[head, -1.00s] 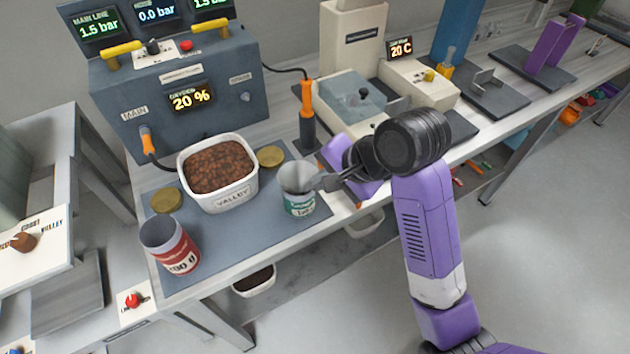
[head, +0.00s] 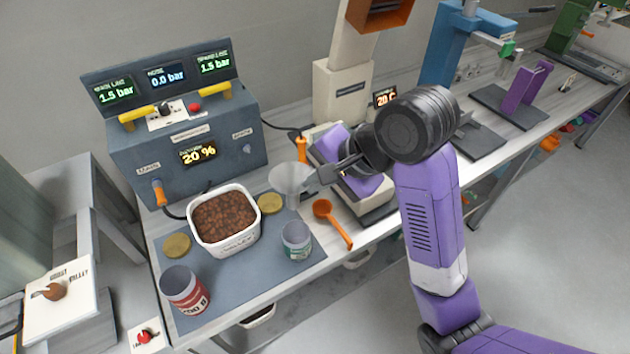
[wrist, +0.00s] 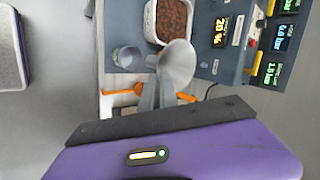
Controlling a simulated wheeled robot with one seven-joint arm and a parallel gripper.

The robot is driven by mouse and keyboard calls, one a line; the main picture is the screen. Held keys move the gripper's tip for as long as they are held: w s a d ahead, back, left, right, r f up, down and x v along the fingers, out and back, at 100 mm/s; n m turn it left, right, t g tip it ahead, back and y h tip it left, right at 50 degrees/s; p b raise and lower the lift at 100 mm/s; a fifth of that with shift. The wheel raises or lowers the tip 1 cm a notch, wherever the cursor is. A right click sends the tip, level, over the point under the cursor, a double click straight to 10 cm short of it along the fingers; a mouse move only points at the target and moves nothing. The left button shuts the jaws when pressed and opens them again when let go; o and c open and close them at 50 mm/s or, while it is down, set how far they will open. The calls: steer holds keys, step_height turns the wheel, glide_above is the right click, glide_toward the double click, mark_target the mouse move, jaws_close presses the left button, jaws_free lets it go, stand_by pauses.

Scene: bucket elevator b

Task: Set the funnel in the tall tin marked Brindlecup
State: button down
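My gripper (head: 326,174) is shut on the rim side of a grey metal funnel (head: 288,180) and holds it up in the air. In the wrist view the funnel (wrist: 178,60) is ahead of the gripper, wide mouth showing. A tin with a green and white label (head: 297,241) stands open on the blue-grey mat, below and apart from the funnel. A larger open tin with a red and white label (head: 186,291) stands at the mat's front left corner. I cannot read the name Brindlecup on either tin.
A white tub of brown beans (head: 226,243) stands between the tins, with brass lids (head: 177,245) beside it. An orange scoop (head: 334,222) lies right of the green tin. A grey gauge console (head: 186,140) stands behind. The mat (head: 244,290) is clear between the tins.

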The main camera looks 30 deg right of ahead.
step_height(320, 180, up, 11)
steer(key=p, duration=0.2)
stand_by(1.3)
steer(key=shift+f, duration=0.15)
